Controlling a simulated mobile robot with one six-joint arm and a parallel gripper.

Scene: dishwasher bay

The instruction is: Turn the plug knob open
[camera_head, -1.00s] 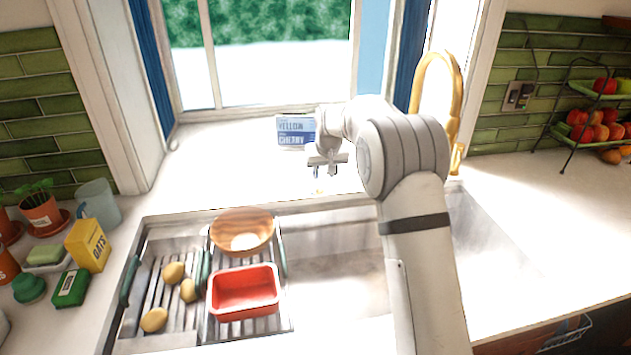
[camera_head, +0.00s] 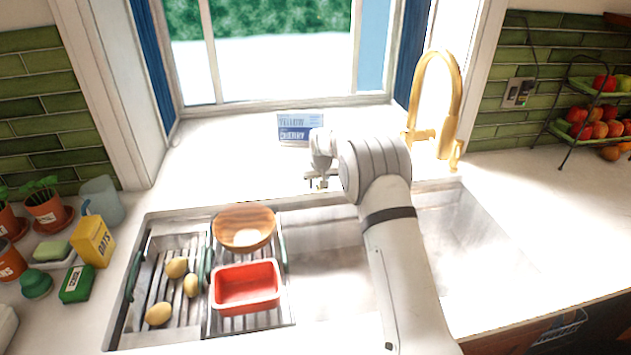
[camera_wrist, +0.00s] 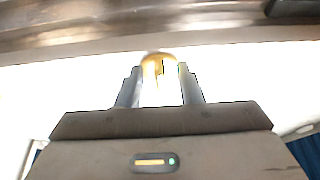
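The gold plug knob (camera_wrist: 157,60) stands on the white counter behind the sink. In the wrist view it lies between and just beyond the two fingertips. My gripper (camera_wrist: 158,72) is open, with a finger to each side of the knob and a narrow gap showing. In the head view my gripper (camera_head: 317,181) is low over the counter at the sink's back edge. There the knob (camera_head: 321,185) is mostly hidden by the gripper, and contact cannot be told.
A gold faucet (camera_head: 452,100) rises to the right of my arm. The sink (camera_head: 330,235) in front holds a rack with a wooden bowl (camera_head: 243,228), a red tray (camera_head: 246,287) and several potatoes (camera_head: 176,267).

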